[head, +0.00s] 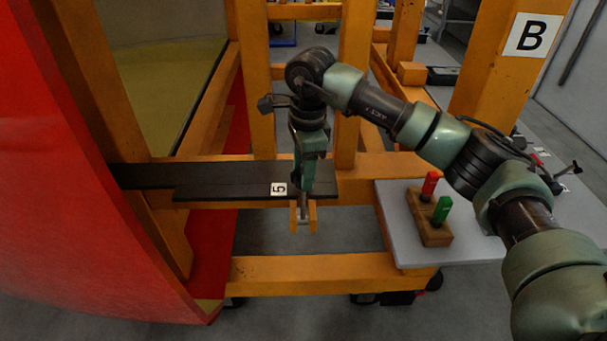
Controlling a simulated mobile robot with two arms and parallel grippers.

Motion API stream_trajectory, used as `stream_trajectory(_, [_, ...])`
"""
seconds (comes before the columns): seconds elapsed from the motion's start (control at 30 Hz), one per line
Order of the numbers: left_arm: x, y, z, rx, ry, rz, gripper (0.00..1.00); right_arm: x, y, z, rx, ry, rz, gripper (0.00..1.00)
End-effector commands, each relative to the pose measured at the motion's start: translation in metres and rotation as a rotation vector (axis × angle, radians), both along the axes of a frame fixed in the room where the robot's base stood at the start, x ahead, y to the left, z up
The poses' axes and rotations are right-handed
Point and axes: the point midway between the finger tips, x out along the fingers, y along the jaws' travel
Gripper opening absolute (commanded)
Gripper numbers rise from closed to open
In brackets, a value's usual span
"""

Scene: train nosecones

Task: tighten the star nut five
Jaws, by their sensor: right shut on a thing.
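The label 5 (279,188) is a white tag on the front edge of a dark flat bar (225,185). My right gripper (304,188) points down just right of this tag, at the right part of the bar. It is shut on the star nut five, which the fingers hide. Below the fingers, a grey bolt end (303,213) shows between the prongs of a small orange fork-shaped bracket (312,220). How far the nut is turned cannot be seen. My left gripper is not in view.
A large red nosecone (75,210) fills the left. A grey shelf (400,225) carries a wooden block (428,220) with a red piece (430,184) and a green piece (442,209).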

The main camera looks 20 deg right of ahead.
Motion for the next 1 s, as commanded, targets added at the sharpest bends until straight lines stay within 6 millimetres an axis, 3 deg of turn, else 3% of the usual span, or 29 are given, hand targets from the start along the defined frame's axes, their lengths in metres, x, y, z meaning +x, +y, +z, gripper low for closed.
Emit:
stream_trajectory(0.67, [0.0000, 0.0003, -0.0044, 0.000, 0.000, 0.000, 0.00, 0.0007, -0.0004, 0.0013, 0.004, -0.005, -0.071, 0.05])
stream_trajectory(0.7, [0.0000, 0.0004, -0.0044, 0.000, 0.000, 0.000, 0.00, 0.0007, -0.0004, 0.0013, 0.004, -0.005, -0.071, 0.49])
stream_trajectory(0.77, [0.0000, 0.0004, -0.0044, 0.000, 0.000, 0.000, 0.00, 0.0007, -0.0003, 0.0013, 0.004, -0.004, -0.070, 0.65])
stream_trajectory(1.0, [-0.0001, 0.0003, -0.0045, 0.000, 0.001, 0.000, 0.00, 0.0004, -0.0001, 0.0006, 0.004, -0.003, -0.070, 0.68])
